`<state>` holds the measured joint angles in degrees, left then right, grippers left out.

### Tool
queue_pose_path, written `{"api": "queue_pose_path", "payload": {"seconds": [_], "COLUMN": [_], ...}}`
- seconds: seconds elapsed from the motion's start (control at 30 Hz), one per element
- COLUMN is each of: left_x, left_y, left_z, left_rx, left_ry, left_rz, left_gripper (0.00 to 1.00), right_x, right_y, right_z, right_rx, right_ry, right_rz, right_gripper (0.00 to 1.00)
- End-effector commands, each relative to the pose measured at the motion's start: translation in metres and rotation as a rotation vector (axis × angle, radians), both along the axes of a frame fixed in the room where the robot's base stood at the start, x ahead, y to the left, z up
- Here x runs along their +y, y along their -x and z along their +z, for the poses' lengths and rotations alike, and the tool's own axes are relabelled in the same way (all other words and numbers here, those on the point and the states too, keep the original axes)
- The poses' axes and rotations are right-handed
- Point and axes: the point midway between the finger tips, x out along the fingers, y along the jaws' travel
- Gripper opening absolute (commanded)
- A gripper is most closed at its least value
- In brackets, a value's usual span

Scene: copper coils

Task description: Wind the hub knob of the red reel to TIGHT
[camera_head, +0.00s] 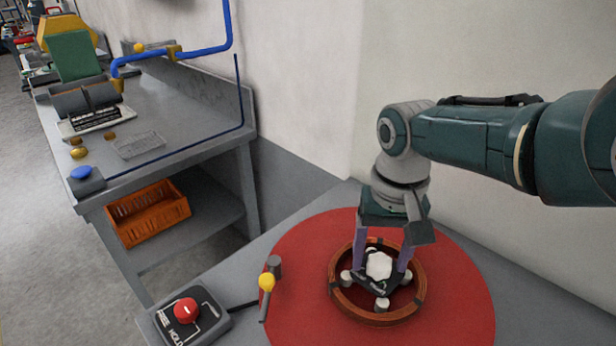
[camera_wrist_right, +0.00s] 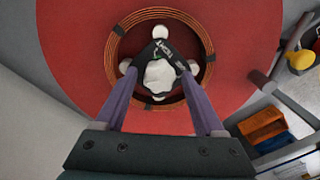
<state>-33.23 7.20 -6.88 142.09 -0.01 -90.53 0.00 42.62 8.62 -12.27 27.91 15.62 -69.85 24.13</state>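The red reel shows as a broad flat red disc (camera_head: 300,240) with a copper coil ring (camera_head: 422,290) on it. The white hub knob (camera_head: 379,265) sits in the ring's middle on a dark plate, with several small white posts around it. Light lettering on the dark plate (camera_wrist_right: 164,48) is too small to read surely. My right gripper (camera_head: 380,262) points down over the hub, its two purple fingers on either side of the knob; it also shows in the right wrist view (camera_wrist_right: 160,72). The fingers look apart from the knob. My left gripper is not in view.
A yellow-topped lever (camera_head: 266,283) stands at the disc's left edge. A control box with a red button (camera_head: 185,309) is at the front left. A grey bench (camera_head: 190,115) at the left holds blue pipe and small parts, with an orange crate (camera_head: 148,212) below. A wall stands behind.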

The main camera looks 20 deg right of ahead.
Motion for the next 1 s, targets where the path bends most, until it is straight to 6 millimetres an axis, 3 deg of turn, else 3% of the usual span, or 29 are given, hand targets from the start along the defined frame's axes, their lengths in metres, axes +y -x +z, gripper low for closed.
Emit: {"api": "queue_pose_path", "payload": {"seconds": [0.33, 0.73, 1.0], "left_x": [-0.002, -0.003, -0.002], "left_y": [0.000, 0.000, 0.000], "left_z": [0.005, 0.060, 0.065], "left_rx": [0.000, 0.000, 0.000], "left_ry": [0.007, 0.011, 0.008], "left_rz": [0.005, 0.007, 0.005], "left_gripper": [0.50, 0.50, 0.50], "right_x": [-0.001, 0.000, -0.001], "right_y": [0.000, 0.000, 0.000], "right_z": [0.006, 0.081, 0.099], "right_rx": [0.000, -0.003, 0.000], "right_ry": [0.001, 0.001, 0.001], "right_rz": [0.000, 0.000, 0.000], "right_gripper": [0.77, 0.77, 0.77]}}
